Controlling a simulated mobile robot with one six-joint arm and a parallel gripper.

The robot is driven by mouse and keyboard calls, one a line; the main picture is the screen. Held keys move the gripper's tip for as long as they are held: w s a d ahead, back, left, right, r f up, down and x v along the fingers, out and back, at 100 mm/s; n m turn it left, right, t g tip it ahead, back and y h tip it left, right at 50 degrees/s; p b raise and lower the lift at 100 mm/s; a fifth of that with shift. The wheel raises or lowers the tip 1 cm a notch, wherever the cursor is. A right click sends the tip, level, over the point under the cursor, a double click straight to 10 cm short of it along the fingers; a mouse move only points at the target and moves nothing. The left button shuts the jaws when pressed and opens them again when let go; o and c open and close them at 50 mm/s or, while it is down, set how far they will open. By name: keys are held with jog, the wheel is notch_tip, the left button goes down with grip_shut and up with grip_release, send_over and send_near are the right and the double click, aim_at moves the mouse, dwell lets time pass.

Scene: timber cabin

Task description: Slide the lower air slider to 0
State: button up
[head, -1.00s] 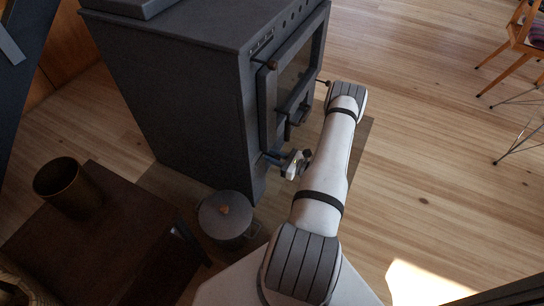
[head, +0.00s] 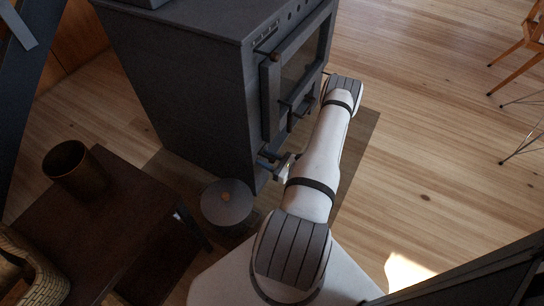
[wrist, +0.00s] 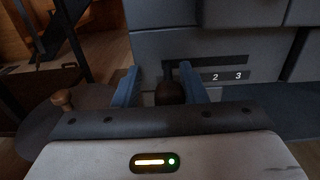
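The dark stove (head: 190,75) stands with its front facing right in the head view. A dark brown round slider knob (wrist: 169,93) sits between the two blue fingers of my gripper (wrist: 160,84). The fingers are apart, with a gap at the left of the knob; the right finger is close to it, contact unclear. In the head view my gripper (head: 278,160) is low at the stove front, partly hidden by my arm.
A lidded pot (head: 227,205) stands on the floor beside the stove's lower corner, close to my gripper. The wooden floor (head: 420,130) at the right is clear, with a chair (head: 525,45) farther off.

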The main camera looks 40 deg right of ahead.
jog(key=o, duration=0.3)
jog(key=shift+d, duration=0.1)
jog(key=p+v, duration=0.1)
jog(key=v, duration=0.7)
jog(key=shift+p, duration=0.35)
